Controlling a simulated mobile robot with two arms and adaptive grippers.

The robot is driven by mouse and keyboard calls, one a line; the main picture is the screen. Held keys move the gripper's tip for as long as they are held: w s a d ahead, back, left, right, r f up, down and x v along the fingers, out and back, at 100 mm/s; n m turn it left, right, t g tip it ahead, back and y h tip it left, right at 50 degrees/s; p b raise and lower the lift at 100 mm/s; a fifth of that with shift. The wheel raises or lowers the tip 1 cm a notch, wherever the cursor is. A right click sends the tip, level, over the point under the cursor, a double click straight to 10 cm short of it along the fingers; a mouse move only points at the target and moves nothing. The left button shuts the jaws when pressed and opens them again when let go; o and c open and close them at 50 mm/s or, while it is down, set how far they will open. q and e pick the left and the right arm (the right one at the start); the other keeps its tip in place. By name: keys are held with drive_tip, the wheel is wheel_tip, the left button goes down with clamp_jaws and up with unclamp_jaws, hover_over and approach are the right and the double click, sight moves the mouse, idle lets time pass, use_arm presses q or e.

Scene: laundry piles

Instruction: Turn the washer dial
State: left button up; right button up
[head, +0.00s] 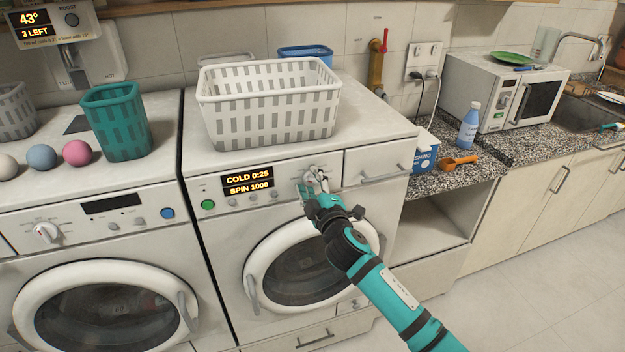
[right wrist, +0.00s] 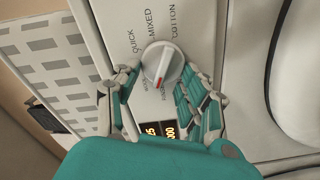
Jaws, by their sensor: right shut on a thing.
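Other labels are partly hidden by the fingers. My left gripper is out of view.
A white laundry basket (head: 270,118) stands on the washer, above the panel. A second machine (head: 95,225) with its own dial (head: 46,232) is on the left. A drawer handle (head: 384,174) juts out right of my gripper; the round door (head: 262,262) lies below.

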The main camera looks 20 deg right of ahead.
drive_tip(key=n, duration=0.2)
drive_tip(key=n+p, duration=0.1)
drive_tip(key=n, duration=0.2)
drive_tip(key=shift+a+f+n, duration=0.1)
drive_tip(key=shift+f+n, duration=0.15)
drive_tip(key=shift+n, duration=0.05)
drive_tip(key=n, duration=0.1)
drive_tip(key=n+p, duration=0.1)
drive_tip(key=n, duration=0.3)
drive_tip(key=shift+f+p, duration=0.3)
drive_tip(key=shift+p, duration=0.05)
drive_tip(key=shift+n, duration=0.4)
drive_tip(key=o, duration=1.1)
drive_tip(key=s, duration=1.2)
drive_tip(key=shift+d, duration=0.3)
